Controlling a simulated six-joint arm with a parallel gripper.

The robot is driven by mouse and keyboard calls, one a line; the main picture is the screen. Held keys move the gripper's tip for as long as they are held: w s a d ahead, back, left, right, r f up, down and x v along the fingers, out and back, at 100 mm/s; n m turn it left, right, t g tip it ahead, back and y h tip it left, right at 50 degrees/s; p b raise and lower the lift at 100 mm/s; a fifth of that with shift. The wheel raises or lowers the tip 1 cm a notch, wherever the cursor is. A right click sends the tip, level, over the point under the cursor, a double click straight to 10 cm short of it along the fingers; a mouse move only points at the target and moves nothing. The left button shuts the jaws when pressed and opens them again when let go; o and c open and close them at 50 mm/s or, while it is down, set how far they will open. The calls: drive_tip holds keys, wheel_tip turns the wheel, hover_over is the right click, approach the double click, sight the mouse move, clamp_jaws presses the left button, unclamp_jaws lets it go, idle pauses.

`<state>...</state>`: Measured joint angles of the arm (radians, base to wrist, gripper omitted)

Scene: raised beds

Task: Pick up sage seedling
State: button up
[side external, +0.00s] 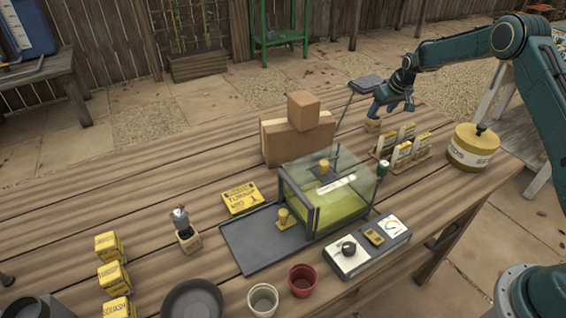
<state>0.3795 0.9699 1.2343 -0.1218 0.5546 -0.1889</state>
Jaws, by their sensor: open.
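I cannot pick out a sage seedling with certainty. A small dark object with a grey and reddish top (182,220) stands upright on a pale wooden block (189,241) left of the middle of the table; it is too small to identify. My gripper (377,108) is open at the back right, far from that object, pointing down close above another small wooden block (372,125). Whether anything stands between its fingers is hidden by the gripper itself.
A clear-walled box with a yellow-green inside (337,205) stands mid-table by a dark tray (245,244). Cardboard boxes (285,141) stand behind it. Seed packets (402,155) and a yellow tin (473,151) are right. Yellow boxes (109,246) and pots (302,281) are in front.

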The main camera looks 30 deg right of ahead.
sight(375, 118)
drive_tip(key=shift+w+f, duration=0.2)
drive_tip(key=shift+f, duration=0.35)
drive_tip(key=shift+x, duration=2.6)
drive_tip(key=shift+a, duration=0.1)
drive_tip(key=c, duration=1.1)
drive_tip(key=shift+r, duration=0.1)
wheel_tip(375, 118, up, 20)
drive_tip(key=shift+f, duration=0.1)
